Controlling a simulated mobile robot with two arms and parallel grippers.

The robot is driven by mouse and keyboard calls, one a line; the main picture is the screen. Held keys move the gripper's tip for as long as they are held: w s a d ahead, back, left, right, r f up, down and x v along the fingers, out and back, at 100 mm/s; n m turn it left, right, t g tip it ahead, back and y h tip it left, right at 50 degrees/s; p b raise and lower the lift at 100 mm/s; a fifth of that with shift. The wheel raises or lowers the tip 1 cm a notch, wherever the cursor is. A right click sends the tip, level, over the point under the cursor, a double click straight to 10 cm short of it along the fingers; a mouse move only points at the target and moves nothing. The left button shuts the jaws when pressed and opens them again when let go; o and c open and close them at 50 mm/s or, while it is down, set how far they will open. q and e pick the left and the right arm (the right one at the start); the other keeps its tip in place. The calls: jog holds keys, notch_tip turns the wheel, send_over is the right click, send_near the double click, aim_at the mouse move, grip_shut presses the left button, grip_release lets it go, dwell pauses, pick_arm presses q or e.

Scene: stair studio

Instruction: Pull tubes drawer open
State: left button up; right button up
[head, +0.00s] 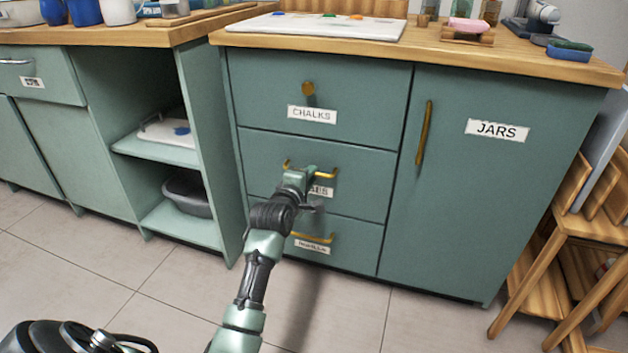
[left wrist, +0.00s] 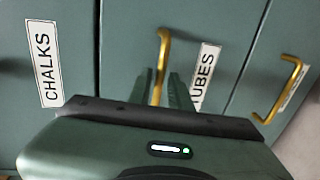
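The tubes drawer (head: 262,160) is the middle one of three green drawers and is closed, its front flush with the others. Its label, partly hidden by my gripper in the head view, reads "UBES" in the left wrist view (left wrist: 205,72). Its gold bar handle (head: 326,174) also shows in the left wrist view (left wrist: 162,50). My left gripper (left wrist: 159,85) is at this handle, with one finger on either side of the bar. The fingers look apart, with small gaps beside the bar. Contact cannot be told. My right gripper is not in view.
The chalks drawer (head: 258,88) with a round knob is above, and another drawer with a gold handle (head: 313,238) is below. The jars door (head: 480,210) is at right. Open shelves (head: 168,150) are at left. The tiled floor in front is clear.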

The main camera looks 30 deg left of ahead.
pick_arm(q)
jog(key=shift+b+x, duration=0.4)
jog(key=shift+x, duration=0.9)
grip_shut()
dwell(0.5)
